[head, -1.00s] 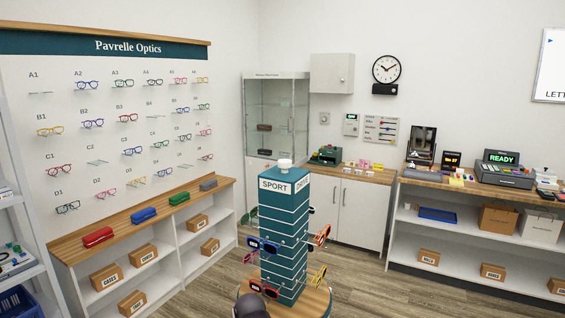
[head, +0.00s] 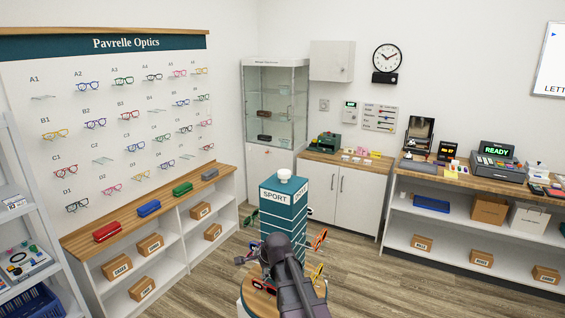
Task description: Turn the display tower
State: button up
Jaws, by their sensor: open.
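The teal display tower (head: 299,225) stands upright on a round wooden base (head: 246,295) in the lower middle of the head view. Its front-left face has a white SPORT label, and a white knob (head: 285,176) tops it. Glasses stick out from its sides, including an orange pair (head: 319,239) and a yellow pair (head: 317,272) on the right. My dark arm reaches up from the bottom edge in front of the tower. My gripper (head: 268,250) is open at its end, by the tower's lower front; whether it touches the tower is unclear. The arm hides much of the lower tower.
A wall panel of glasses (head: 130,120) stands over a low shelf with coloured cases (head: 149,208) on the left. A glass cabinet (head: 272,105) and a white cupboard (head: 345,200) stand behind. A counter with a till (head: 497,162) is at right. Wooden floor shows around the tower.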

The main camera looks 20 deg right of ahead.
jog(key=w+d+r+m+t+p, duration=0.2)
jog(key=w+d+r+m+p, duration=0.2)
jog(key=r+m, duration=0.15)
jog(key=w+d+r+m+t+p, duration=0.1)
jog(key=w+d+r+m+p, duration=0.25)
jog(key=r, duration=0.35)
jog(key=m+t+h+p, duration=0.35)
jog(key=m+p, duration=0.45)
jog(key=m, duration=0.3)
send_near(284, 172)
jog(key=s, duration=0.1)
jog(key=shift+s+d+r+y, duration=0.1)
jog(key=shift+d+r+y, duration=0.1)
jog(key=shift+r+y, duration=0.05)
jog(key=b+x, duration=0.5)
jog(key=x, duration=0.9)
jog(key=shift+r, duration=0.1)
jog(key=shift+s, duration=0.1)
jog(key=c, duration=1.2)
jog(key=shift+c, duration=0.2)
jog(key=shift+a, duration=0.15)
